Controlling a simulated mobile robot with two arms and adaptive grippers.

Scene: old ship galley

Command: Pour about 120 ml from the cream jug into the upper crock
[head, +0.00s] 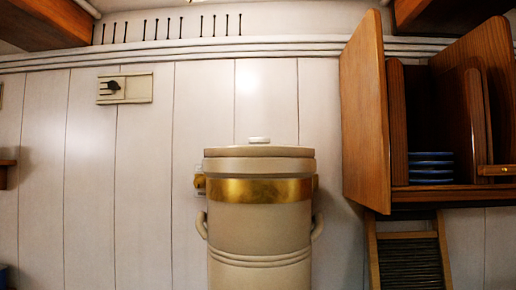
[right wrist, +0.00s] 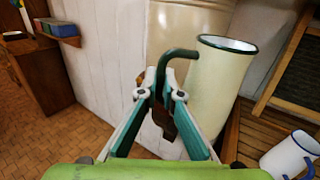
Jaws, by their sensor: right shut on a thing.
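A cream jug (right wrist: 215,85) with a dark green rim and handle is in the right wrist view. My right gripper (right wrist: 160,95) is shut on its green handle. The jug looks close to upright, and how full it is cannot be told. In the head view a tall beige stoneware crock (head: 258,222) stands against the wall, with a brass band (head: 260,190) around its upper part and side handles. A lid (head: 258,152) with a white knob sits on its top. A large cream body (right wrist: 185,25) behind the jug looks like this crock. My left gripper is not in view.
A wooden cabinet (head: 365,110) with an open door and blue plates (head: 431,168) hangs right of the crock. A washboard (head: 411,262) is below it.

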